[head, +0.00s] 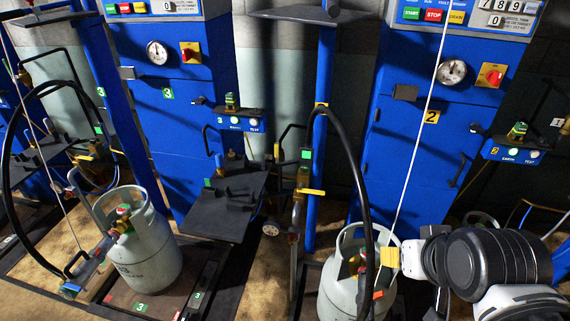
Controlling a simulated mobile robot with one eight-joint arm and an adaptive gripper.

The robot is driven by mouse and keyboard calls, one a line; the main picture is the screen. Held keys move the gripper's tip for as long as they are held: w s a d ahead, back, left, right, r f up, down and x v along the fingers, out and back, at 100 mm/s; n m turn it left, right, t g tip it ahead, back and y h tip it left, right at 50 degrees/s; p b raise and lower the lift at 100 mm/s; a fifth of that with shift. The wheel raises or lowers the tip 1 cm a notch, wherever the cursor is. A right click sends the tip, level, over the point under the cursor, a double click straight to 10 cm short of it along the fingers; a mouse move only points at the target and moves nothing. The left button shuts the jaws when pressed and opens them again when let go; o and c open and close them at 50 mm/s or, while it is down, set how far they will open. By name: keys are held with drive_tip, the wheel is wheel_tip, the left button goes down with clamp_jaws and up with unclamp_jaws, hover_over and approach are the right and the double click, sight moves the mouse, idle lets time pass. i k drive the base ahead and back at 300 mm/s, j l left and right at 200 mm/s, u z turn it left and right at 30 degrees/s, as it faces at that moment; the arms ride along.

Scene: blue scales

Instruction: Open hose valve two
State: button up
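The station marked 2 (432,117) is a blue cabinet at right of centre. A black hose (356,165) arcs from an upright pipe beside it down to a grey gas cylinder (339,282) at the bottom centre. A yellow lever (312,192) sticks out sideways on that pipe, below a green tag. An orange-red part (378,295) shows at the hose's lower end. My arm reaches in from the right, and its end, my gripper (405,258), is beside the cylinder top. A yellow block shows at its tip. I cannot tell whether it touches the hose fittings; its fingers are not clear.
A second grey cylinder (143,250) stands on a scale marked 3 at left, with its own hose (15,205). A dark shelf (226,206) juts out between the stations. A thin white cord (416,140) hangs in front of the station 2 cabinet.

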sight(300, 190)
drive_tip(key=i+j+u, duration=0.25)
drive_tip(key=i, duration=0.4)
drive_tip(key=j+z, duration=0.35)
drive_tip(key=i+j+z, duration=0.1)
drive_tip(key=z, duration=0.25)
drive_tip(key=j+z, duration=0.35)
